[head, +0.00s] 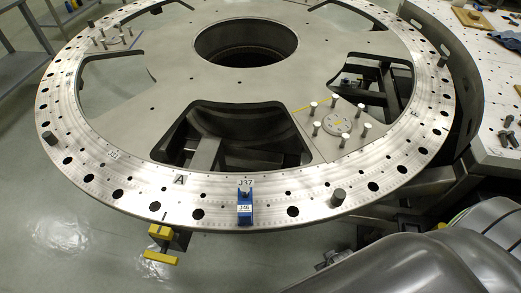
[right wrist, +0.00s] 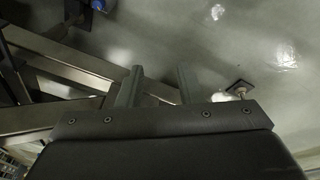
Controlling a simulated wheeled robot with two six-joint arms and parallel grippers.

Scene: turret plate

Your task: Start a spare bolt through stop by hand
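A blue stop (head: 245,208) with labels J37 and J46 sits at the front edge of the large metal ring plate (head: 130,187). A small dark piece shows on its top; I cannot tell whether a bolt is in it. Several light-headed bolts or pins (head: 316,128) stand around a round disc on the plate, right of centre. My right gripper (right wrist: 155,86) shows in the right wrist view with its two fingers apart and nothing between them. It is over the floor and steel beams. My left gripper is not in view.
A yellow-handled clamp (head: 160,257) hangs at the ring's front left edge. Dark round posts (head: 338,197) stand on the ring. A perforated side table (head: 496,95) with small items is at the right. A grey rack (head: 22,68) stands at far left. Floor is clear at front left.

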